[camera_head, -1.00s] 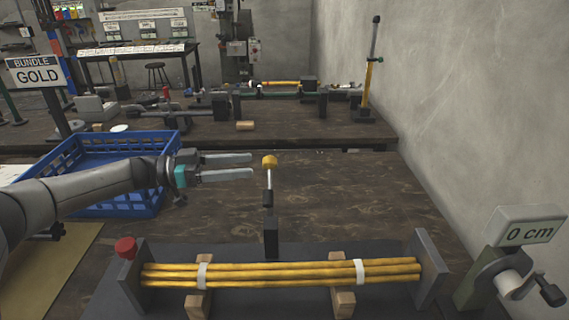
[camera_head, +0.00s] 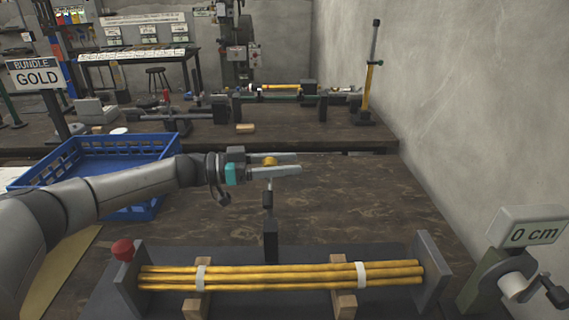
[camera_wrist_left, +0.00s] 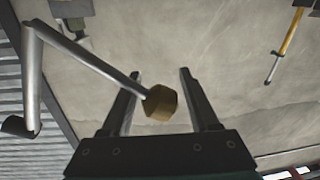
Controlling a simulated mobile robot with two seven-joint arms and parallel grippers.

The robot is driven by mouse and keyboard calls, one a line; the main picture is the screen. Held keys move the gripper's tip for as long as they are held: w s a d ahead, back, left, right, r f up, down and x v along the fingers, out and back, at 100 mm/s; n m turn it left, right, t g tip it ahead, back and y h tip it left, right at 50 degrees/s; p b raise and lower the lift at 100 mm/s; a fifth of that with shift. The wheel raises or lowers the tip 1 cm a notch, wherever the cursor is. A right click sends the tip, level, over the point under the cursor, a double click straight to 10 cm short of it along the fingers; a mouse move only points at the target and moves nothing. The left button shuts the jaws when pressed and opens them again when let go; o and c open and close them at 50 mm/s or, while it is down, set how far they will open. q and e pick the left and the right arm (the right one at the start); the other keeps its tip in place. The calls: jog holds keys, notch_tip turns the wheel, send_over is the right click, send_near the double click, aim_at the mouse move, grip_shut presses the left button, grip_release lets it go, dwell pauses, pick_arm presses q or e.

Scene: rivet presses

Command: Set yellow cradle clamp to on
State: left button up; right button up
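The cradle clamp lever has a yellow knob (camera_head: 270,161) on a thin metal rod, rising from a dark post (camera_head: 270,240) behind the cradle. My left gripper (camera_head: 288,165) is open, with its fingers on either side of the knob in the head view. The cradle holds a bundle of yellow rods (camera_head: 280,275) with two white bands. My right gripper is not in view.
A blue crate (camera_head: 120,142) stands behind my left arm. A crank unit reading "0 cm" (camera_head: 533,233) stands at the right by the wall. The bench right of the lever is clear.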

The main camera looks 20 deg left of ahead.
pick_arm(q)
grip_shut()
dwell(1.1)
